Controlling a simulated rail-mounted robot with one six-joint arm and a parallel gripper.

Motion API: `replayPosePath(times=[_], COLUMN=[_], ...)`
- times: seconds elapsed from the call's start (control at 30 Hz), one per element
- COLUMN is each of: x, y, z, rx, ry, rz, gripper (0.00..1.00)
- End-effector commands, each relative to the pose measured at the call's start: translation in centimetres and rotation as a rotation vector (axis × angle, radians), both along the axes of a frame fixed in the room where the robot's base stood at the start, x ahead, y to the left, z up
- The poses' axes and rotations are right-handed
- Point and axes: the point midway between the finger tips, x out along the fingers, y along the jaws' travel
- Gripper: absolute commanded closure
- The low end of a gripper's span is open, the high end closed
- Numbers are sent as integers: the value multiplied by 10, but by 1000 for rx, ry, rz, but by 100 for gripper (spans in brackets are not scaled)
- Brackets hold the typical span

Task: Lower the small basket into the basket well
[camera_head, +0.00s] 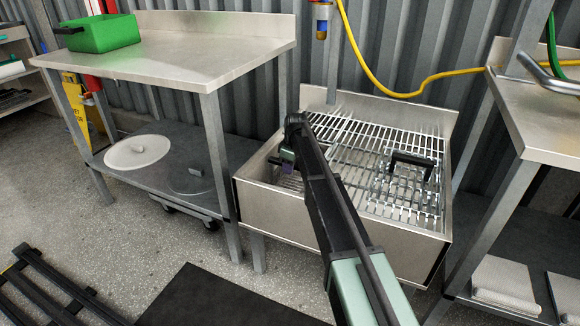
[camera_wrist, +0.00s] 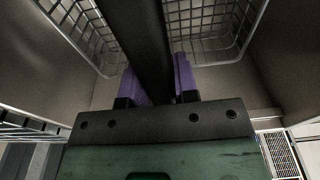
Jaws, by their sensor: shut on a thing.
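My gripper (camera_wrist: 160,78) has purple fingers shut on the black handle (camera_wrist: 143,30) of a small wire basket (camera_wrist: 212,28). In the wrist view the handle runs between the fingers and the mesh basket spreads below. Smooth metal walls (camera_wrist: 285,45) of the basket well flank the basket on both sides. In the head view my gripper (camera_head: 287,160) is low at the left end of the steel sink (camera_head: 345,222), where the well is. There my arm and the sink's front wall hide the basket. I cannot tell whether it touches the well floor.
Steel grating (camera_head: 345,135) covers much of the sink, and a piece with a black handle (camera_head: 410,160) lies on its right. A steel table (camera_head: 185,60) with a green bin (camera_head: 105,33) stands left. Another bench (camera_head: 545,130) stands right. A yellow hose (camera_head: 385,80) hangs behind.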

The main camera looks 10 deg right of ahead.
Motion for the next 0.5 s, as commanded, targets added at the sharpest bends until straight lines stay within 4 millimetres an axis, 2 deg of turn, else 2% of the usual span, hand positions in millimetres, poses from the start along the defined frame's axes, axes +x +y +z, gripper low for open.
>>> replayPosePath(times=[0.17, 0.5], x=[0, 0], y=[0, 0], z=[-1, -16], rx=[0, 0], ry=[0, 0], rz=[0, 0], gripper=[100, 100])
